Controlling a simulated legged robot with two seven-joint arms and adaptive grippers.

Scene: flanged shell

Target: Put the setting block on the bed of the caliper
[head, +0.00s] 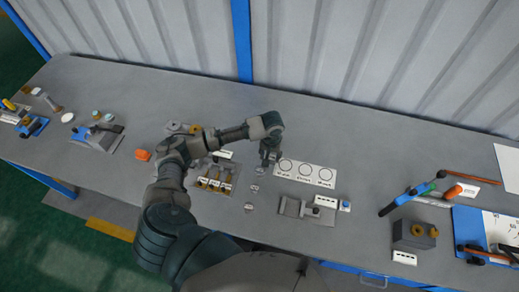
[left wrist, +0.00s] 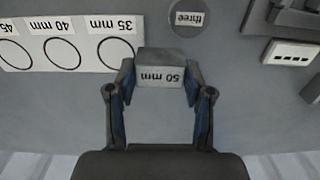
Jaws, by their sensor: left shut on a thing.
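My left gripper (head: 268,160) is over the middle of the bench, just left of the white card with circles. In the left wrist view it (left wrist: 161,88) is shut on a grey setting block (left wrist: 160,70) marked "50 mm", one finger on each side. In that view the mark is upside down. I cannot tell how high the block is above the bench. The grey caliper (head: 292,208), seemingly the stepped piece with a flat bed, lies nearer me and to the right of the gripper. My right gripper is not in view.
The circle card (head: 306,173) also shows in the left wrist view (left wrist: 70,48), with 35, 40 and 45 mm labels. A round disc (left wrist: 189,18) reads "three". A tray with gold pieces (head: 215,179) stands left. A blue-topped item (head: 345,206) is beside the caliper.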

